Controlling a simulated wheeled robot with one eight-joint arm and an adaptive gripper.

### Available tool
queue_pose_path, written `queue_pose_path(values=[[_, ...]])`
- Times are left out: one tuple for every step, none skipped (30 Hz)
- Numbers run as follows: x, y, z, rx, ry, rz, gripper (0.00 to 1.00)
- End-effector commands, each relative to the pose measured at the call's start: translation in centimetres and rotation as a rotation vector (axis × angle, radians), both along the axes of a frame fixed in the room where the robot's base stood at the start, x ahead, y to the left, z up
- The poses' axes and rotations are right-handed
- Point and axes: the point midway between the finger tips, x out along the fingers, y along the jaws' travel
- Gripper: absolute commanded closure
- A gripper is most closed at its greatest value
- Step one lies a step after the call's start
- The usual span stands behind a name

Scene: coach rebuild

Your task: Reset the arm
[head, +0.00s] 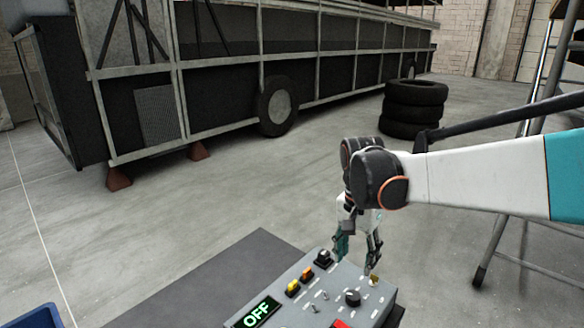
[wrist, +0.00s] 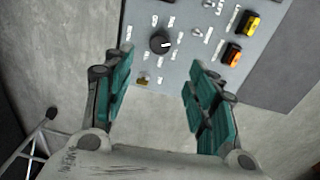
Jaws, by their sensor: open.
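My arm reaches in from the right in the head view. My gripper (head: 358,254) points down over the far edge of a grey control box (head: 318,290). In the wrist view my gripper (wrist: 158,88) is open, its two teal-padded fingers wide apart with nothing between them but the box edge and floor beyond. The control box (wrist: 185,75) carries a black knob (wrist: 162,43), toggle switches and yellow and orange buttons (wrist: 240,38). A green display (head: 257,312) on it reads OFF. I cannot tell how far the fingertips are above the panel.
A dark table or mat (head: 225,275) lies under the box. A stepladder (head: 500,230) stands at right, close behind my arm. Stacked tyres (head: 413,108) and a bus frame (head: 230,90) stand farther back. A blue bin (head: 35,318) is at lower left. Open floor lies between.

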Motion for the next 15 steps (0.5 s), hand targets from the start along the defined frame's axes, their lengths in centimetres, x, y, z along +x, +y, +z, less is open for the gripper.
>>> queue_pose_path(values=[[-0.9,-0.1,0.5,0.003,-0.018,0.022,0.48],[-1.3,-0.1,0.8,0.005,-0.033,0.042,0.48],[-2.0,-0.2,1.2,0.007,-0.054,0.069,0.48],[-2.5,-0.2,1.5,0.008,-0.071,0.09,0.48],[-3.0,-0.3,1.7,0.009,-0.088,0.112,0.48],[-3.7,-0.3,2.1,0.009,-0.11,0.142,0.48],[-4.2,-0.4,2.3,0.009,-0.129,0.164,0.48],[-4.7,-0.4,2.5,0.008,-0.145,0.186,0.48],[-5.4,-0.5,2.8,0.006,-0.168,0.215,0.48],[-5.9,-0.5,3.0,0.004,-0.185,0.236,0.48],[-6.5,-0.5,3.1,0.002,-0.202,0.259,0.48],[-7.1,-0.6,3.3,-0.001,-0.225,0.287,0.48],[-7.6,-0.6,3.5,-0.004,-0.242,0.309,0.48],[-8.2,-0.6,3.5,-0.008,-0.259,0.33,0.48],[-8.8,-0.7,3.6,-0.013,-0.282,0.359,0.48]])
